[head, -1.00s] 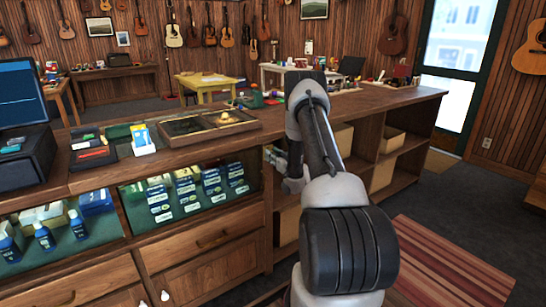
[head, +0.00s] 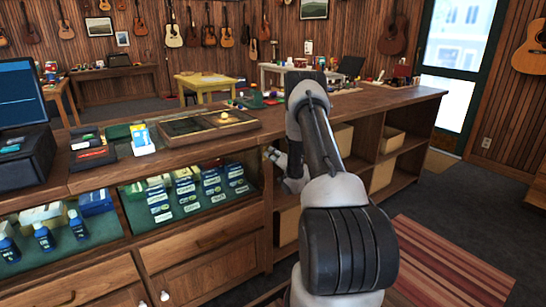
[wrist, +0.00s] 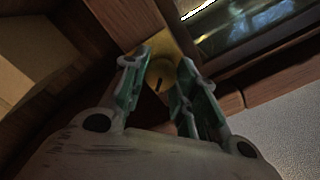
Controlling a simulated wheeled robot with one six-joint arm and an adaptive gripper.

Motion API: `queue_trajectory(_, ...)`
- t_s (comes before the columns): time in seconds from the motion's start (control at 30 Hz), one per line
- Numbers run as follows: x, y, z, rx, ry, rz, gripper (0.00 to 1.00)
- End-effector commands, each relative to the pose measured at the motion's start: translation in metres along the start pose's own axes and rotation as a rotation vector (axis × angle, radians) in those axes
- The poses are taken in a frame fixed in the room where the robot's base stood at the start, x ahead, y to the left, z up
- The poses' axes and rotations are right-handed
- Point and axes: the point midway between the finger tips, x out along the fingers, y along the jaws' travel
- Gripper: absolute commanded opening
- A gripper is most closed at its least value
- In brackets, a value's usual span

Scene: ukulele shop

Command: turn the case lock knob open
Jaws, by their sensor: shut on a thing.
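The case lock knob (wrist: 161,76) is a round brass piece with a dark slot, set in the wooden end of the glass display case (head: 190,200). In the wrist view, the two green-padded fingers of my gripper (wrist: 168,82) stand on either side of the knob and are shut on it. The slot shows between the fingers and looks slightly tilted. In the head view, my gripper (head: 272,157) is at the right end of the case, partly hidden by my own arm. The knob cannot be made out there.
The wooden counter (head: 345,105) runs along above the case, with a sorting tray (head: 190,138) on top. Open shelves with bins (head: 390,143) lie right of my arm. A striped rug (head: 450,262) covers the floor at front right.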

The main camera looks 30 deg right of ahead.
Motion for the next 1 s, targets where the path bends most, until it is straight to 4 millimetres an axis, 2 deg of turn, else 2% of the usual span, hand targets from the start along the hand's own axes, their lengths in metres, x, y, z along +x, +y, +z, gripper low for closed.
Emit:
queue_trajectory(0.6, -0.0005, 0.0026, -0.0001, 0.541, 0.002, 0.001, 0.05)
queue_trajectory(1.0, -0.0006, 0.0033, 0.0002, 0.711, 0.002, 0.002, 0.05)
